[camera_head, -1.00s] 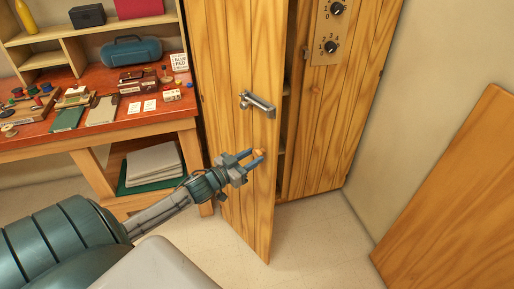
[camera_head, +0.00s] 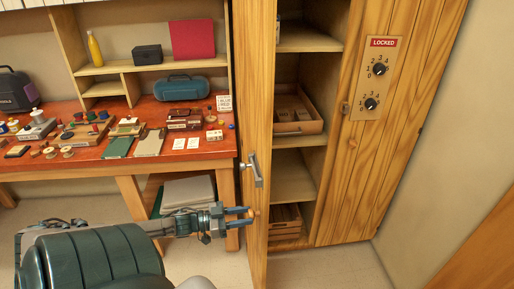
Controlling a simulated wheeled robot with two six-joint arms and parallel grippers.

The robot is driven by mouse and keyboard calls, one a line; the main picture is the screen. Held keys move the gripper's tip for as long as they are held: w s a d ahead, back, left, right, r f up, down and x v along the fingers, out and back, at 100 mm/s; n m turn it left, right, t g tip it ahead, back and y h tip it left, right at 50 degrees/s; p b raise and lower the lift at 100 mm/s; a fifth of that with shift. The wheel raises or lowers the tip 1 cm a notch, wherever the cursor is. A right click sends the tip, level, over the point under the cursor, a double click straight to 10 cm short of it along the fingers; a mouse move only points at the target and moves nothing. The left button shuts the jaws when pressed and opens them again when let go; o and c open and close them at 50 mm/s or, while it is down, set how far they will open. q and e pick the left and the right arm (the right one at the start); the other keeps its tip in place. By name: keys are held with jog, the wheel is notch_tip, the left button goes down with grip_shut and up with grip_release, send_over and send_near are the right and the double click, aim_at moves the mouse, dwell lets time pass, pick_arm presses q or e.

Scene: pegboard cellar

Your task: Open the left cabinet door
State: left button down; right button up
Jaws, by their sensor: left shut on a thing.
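The left cabinet door (camera_head: 256,100) stands swung out from the cabinet, seen nearly edge-on. A grey metal lever handle (camera_head: 254,170) is on its face. Below the handle is a small wooden knob (camera_head: 251,212). My left gripper (camera_head: 245,215) reaches in from the left and is shut on this knob, which its fingers partly hide. The cabinet interior shows shelves (camera_head: 294,178), with a wooden tray (camera_head: 299,127) on one of them. My right gripper is out of view.
The right cabinet door (camera_head: 350,200) is shut, with a "LOCKED" dial panel (camera_head: 376,80). A red-topped workbench (camera_head: 95,160) with several small items stands left of the open door. A wooden panel (camera_head: 485,260) is at the lower right. Floor shows below the cabinet.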

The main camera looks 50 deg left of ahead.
pick_arm(q)
jog(key=shift+m+g+h, duration=0.5)
jog(key=shift+h, duration=0.3)
jog(key=shift+v, duration=2)
jog(key=shift+w+a, duration=0.1)
jog(key=shift+a, duration=0.05)
jog(key=c, duration=0.9)
grip_release()
jog(key=v, duration=1)
jog(key=shift+s+a, duration=0.25)
jog(key=shift+s, duration=0.05)
